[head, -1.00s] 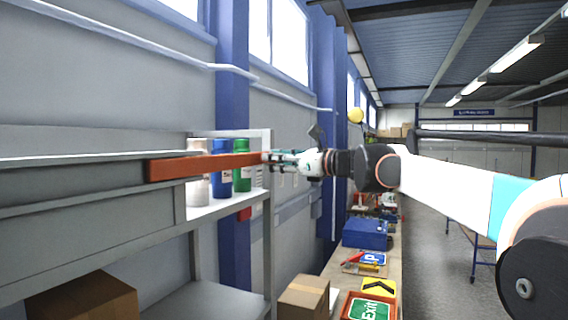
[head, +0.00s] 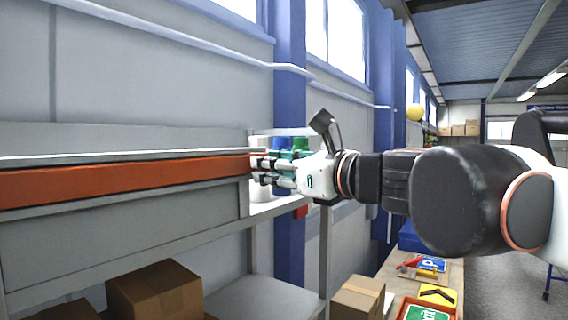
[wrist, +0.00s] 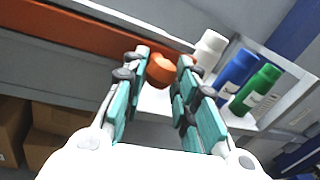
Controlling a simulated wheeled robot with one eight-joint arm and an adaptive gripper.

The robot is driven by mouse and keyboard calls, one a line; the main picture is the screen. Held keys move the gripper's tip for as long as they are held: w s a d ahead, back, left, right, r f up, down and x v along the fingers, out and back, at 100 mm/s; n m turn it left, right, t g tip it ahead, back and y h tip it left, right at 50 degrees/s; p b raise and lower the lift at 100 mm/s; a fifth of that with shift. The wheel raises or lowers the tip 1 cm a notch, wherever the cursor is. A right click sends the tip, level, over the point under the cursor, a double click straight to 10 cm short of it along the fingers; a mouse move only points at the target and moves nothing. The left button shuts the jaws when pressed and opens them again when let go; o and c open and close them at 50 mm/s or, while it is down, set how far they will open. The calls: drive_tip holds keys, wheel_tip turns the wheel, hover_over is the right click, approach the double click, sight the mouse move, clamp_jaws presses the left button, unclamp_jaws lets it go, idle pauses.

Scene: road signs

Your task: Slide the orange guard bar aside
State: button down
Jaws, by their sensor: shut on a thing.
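The orange guard bar (head: 120,178) lies along the front of a grey panel at the left in the head view, running from the picture's left edge to my fingertips. It also shows at the upper left in the wrist view (wrist: 75,30). My gripper (head: 256,170) is shut on the bar's right end, a rounded orange part (wrist: 161,70) between the teal fingers in the wrist view. A white bottle (wrist: 210,48), a blue bottle (wrist: 236,73) and a green bottle (wrist: 256,90) stand on the shelf beyond. My gripper partly hides them in the head view.
The grey shelf unit (head: 215,232) has cardboard boxes (head: 155,292) below. A bench (head: 455,275) to the right holds signs, tools and a blue case. Another box (head: 358,297) sits between them. Open floor lies at the right.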

drive_tip(key=shift+s+a, duration=0.45)
drive_tip(key=shift+s, duration=0.2)
drive_tip(key=c, duration=1.4)
unclamp_jaws()
drive_tip(key=shift+o, duration=0.6)
drive_tip(key=shift+s+a, duration=0.2)
drive_tip(key=shift+d, duration=0.25)
drive_tip(key=v, duration=1.1)
drive_tip(key=shift+s+d, duration=0.15)
drive_tip(key=shift+s, duration=0.15)
